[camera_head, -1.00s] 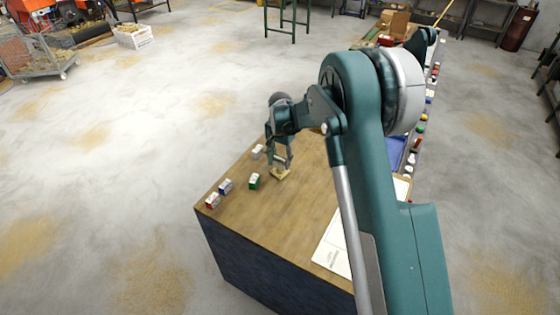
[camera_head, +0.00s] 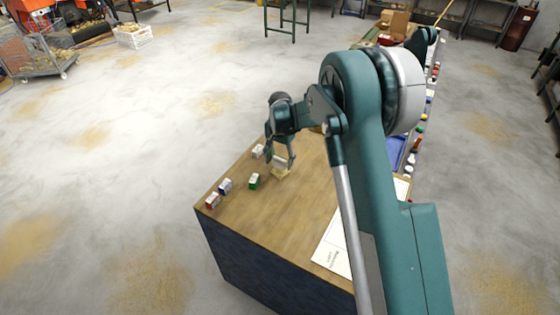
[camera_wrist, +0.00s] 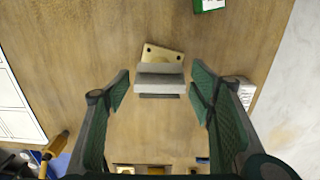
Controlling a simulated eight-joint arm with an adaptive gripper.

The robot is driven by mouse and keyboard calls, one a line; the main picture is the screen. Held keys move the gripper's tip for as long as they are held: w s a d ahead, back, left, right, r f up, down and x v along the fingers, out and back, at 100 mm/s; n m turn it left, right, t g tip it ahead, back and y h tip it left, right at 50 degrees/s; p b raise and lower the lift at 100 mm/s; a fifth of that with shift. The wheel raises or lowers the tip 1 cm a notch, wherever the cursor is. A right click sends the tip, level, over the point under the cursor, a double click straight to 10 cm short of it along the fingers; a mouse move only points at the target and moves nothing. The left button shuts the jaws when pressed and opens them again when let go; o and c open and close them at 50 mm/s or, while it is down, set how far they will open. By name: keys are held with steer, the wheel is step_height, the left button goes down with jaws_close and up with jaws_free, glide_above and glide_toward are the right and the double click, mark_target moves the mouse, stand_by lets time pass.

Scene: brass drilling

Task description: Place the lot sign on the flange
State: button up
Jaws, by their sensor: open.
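The brass flange (camera_wrist: 165,54) is a yellowish plate with dark holes, lying on the wooden bench top. It also shows below my gripper in the head view (camera_head: 282,175). The lot sign (camera_wrist: 160,77) is a small grey folded piece. It overlaps the flange's near part in the wrist view and appears to rest on it, though the contact underneath is hidden. My gripper (camera_wrist: 160,85) is open, with one finger on each side of the sign and clear gaps to both. In the head view my gripper (camera_head: 280,162) points down over the flange.
A green-and-white block (camera_head: 254,181), a blue one (camera_head: 225,186), a red one (camera_head: 212,200) and a white one (camera_head: 257,151) stand near the bench's left edge. A printed white sheet (camera_head: 332,252) lies at the front right. A blue tray (camera_head: 396,152) lies behind my arm.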

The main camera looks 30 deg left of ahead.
mark_target(281, 159)
step_height(281, 159, up, 12)
steer(key=b, duration=0.1)
stand_by(0.5)
steer(key=shift+f, duration=0.1)
stand_by(0.4)
steer(key=shift+d, duration=0.1)
steer(key=w+d+r+t, duration=0.1)
steer(key=d+r, duration=1.3)
steer(key=d, duration=0.4)
steer(key=s+d+r+t, duration=0.1)
steer(key=s+d+r, duration=0.15)
steer(key=d, duration=0.45)
steer(key=s+d+r+y, duration=0.1)
steer(key=d+r, duration=0.3)
steer(key=d, duration=0.3)
steer(key=s+d+r+t, duration=0.1)
steer(key=s+d+r, duration=0.15)
steer(key=d, duration=0.35)
steer(key=s+d+r+t, duration=0.25)
steer(key=s+d, duration=0.85)
steer(key=d, duration=0.6)
steer(key=s+d+f+t, duration=0.1)
steer(key=s+d+f, duration=0.1)
steer(key=s+d, duration=0.4)
steer(key=s+d+f+h, duration=0.1)
steer(key=s+d+f, duration=0.2)
steer(key=s, duration=0.6)
steer(key=d, duration=0.2)
steer(key=shift+d+f+t, duration=0.35)
steer(key=shift+d, duration=0.05)
